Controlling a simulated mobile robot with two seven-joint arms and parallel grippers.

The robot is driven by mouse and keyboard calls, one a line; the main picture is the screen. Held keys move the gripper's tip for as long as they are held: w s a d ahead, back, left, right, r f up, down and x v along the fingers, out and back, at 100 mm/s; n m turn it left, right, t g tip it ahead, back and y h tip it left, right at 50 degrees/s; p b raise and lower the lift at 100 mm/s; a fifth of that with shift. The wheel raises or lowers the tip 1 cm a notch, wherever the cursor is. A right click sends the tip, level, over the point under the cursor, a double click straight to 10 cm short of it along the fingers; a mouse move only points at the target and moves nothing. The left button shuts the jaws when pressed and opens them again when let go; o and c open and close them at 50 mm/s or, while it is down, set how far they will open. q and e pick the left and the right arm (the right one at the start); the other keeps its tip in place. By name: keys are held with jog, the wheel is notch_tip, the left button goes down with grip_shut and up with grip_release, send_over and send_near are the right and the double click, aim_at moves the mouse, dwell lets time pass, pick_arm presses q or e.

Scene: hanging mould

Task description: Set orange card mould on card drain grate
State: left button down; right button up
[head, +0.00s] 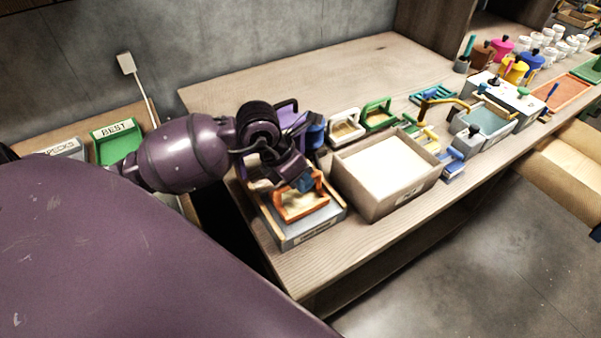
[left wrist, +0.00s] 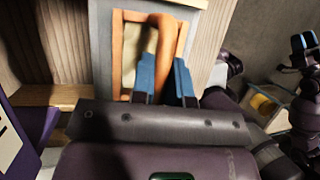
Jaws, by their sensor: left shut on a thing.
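The orange card mould (head: 301,207), a frame with an arched handle, is at the near left end of the bench in the head view. My left gripper (head: 299,180) is shut on its handle from above. In the left wrist view the orange mould (left wrist: 133,50) shows with its handle between my blue fingertips (left wrist: 166,80). The card drain grate (head: 314,237), a grey box with a wooden rim and a front label, is directly under the mould. I cannot tell whether the mould touches it. My right gripper (left wrist: 304,42) shows small at the right of the left wrist view.
A large pale vat (head: 387,174) stands just right of the grate. Green (head: 378,114) and white-handled (head: 345,126) moulds stand behind it, and a purple one (head: 288,115) is near my left wrist. Several tools and pots fill the bench farther right. The bench's front strip is clear.

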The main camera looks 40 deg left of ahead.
pick_arm(q)
jog(key=shift+f, duration=0.35)
pick_arm(e)
jog(key=shift+f, duration=0.3)
pick_arm(q)
jog(key=c, duration=1)
grip_release()
jog(key=shift+c, duration=0.2)
jog(key=v, duration=1.1)
jog(key=shift+p, duration=0.45)
pick_arm(e)
jog(key=shift+s+d+r, duration=0.1)
jog(key=shift+s+r, duration=0.2)
jog(key=shift+s, duration=0.1)
pick_arm(q)
jog(key=shift+f, duration=0.1)
